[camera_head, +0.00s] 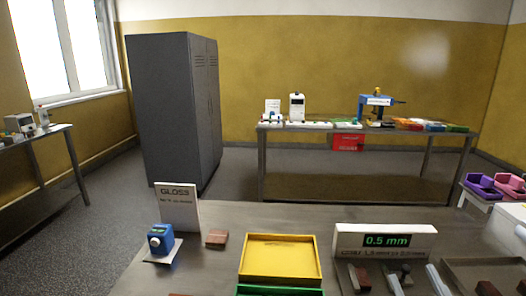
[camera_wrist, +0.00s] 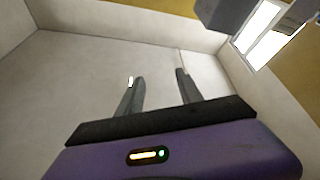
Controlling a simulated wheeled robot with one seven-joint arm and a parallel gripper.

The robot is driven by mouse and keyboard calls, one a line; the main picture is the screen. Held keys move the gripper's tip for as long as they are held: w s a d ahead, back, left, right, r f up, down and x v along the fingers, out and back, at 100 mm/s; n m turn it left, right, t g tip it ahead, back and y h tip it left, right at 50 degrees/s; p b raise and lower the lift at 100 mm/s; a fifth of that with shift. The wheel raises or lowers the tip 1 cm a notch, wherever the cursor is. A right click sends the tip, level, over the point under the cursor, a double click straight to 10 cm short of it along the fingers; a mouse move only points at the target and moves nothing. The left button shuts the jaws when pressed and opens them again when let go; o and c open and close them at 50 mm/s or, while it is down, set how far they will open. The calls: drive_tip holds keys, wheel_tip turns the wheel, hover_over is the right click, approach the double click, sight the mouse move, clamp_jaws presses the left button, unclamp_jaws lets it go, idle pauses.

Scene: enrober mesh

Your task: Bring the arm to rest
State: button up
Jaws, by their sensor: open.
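My gripper (camera_wrist: 158,78) shows in the wrist view with its two dark fingers apart and nothing between them. Behind the fingers I see only pale ceiling and upper wall, so the gripper points upward, away from any table. My gripper cannot be made out in the head view.
A grey table (camera_head: 300,216) in front holds a gloss sign (camera_head: 180,206), a blue device (camera_head: 160,239), a yellow tray (camera_head: 280,260) and a 0.5 mm display (camera_head: 385,241). A grey cabinet (camera_head: 170,110) and a back bench (camera_head: 300,127) stand beyond. Open floor lies at left.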

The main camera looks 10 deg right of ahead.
drive_tip(key=s+a+f+m+g+y, duration=0.1)
drive_tip(key=s+a+f+g, duration=0.2)
drive_tip(key=s+a+f, duration=0.2)
drive_tip(key=s+a+f+m+g+y, duration=0.2)
drive_tip(key=s+a+f+g, duration=0.2)
drive_tip(key=s+f, duration=0.8)
drive_tip(key=s+a, duration=0.2)
drive_tip(key=s, duration=0.5)
drive_tip(key=shift+s+f+m, duration=0.25)
drive_tip(key=shift+s+m, duration=0.05)
drive_tip(key=shift+s, duration=0.1)
